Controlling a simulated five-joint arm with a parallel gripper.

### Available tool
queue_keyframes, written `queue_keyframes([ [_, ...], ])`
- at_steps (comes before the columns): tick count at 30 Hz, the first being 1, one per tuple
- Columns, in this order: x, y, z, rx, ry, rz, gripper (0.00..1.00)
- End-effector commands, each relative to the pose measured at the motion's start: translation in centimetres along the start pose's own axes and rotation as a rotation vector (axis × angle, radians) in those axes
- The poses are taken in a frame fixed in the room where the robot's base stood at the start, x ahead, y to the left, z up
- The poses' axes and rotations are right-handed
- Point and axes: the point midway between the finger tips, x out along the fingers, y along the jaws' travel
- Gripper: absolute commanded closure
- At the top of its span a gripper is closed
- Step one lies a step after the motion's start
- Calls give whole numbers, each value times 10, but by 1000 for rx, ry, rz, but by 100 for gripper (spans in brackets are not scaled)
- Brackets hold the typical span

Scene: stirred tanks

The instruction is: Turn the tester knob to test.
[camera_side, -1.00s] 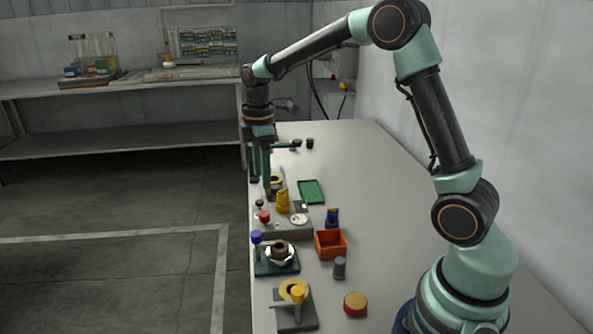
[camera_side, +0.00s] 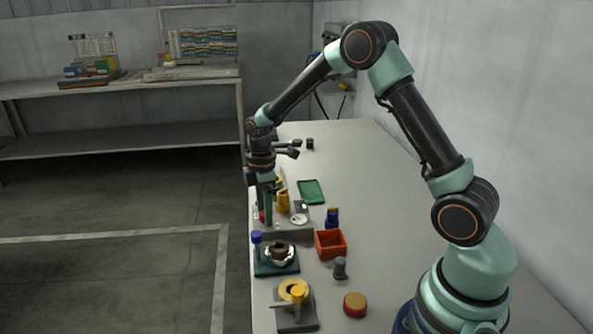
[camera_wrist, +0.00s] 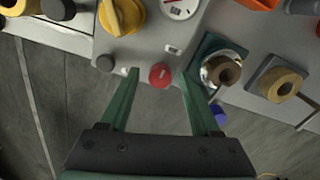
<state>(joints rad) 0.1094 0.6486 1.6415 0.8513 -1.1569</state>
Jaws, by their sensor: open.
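The tester is a grey box (camera_side: 291,234) near the bench's left edge. It carries a yellow knob (camera_side: 283,201) with a raised bar, a round white gauge (camera_side: 299,219) and a red button. In the wrist view the yellow knob (camera_wrist: 122,16) is at the top, cut by the frame edge, with the gauge (camera_wrist: 180,6) to its right. My gripper (camera_wrist: 158,76) is open and empty. Its two green fingers stand either side of the red button (camera_wrist: 161,75), below the knob in this view. I cannot tell whether they touch the box. No marking for test is legible.
A teal base with a metal bowl (camera_side: 279,256) stands just nearer than the tester. A green tray (camera_side: 311,191) lies behind. The bench's right half is largely clear.

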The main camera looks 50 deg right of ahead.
Motion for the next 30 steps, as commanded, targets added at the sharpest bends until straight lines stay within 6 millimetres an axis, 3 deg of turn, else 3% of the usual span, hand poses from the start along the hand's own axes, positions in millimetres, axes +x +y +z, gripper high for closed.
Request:
queue_keyframes([
  [1, 0, 0, 0, 0, 0, 0, 48],
  [5, 0, 0, 0, 0, 0, 0, 97],
  [6, 0, 0, 0, 0, 0, 0, 100],
  [17, -1, 0, 0, 46, 0, 0, 100],
  [30, -1, 0, 0, 374, 0, 0, 100],
])
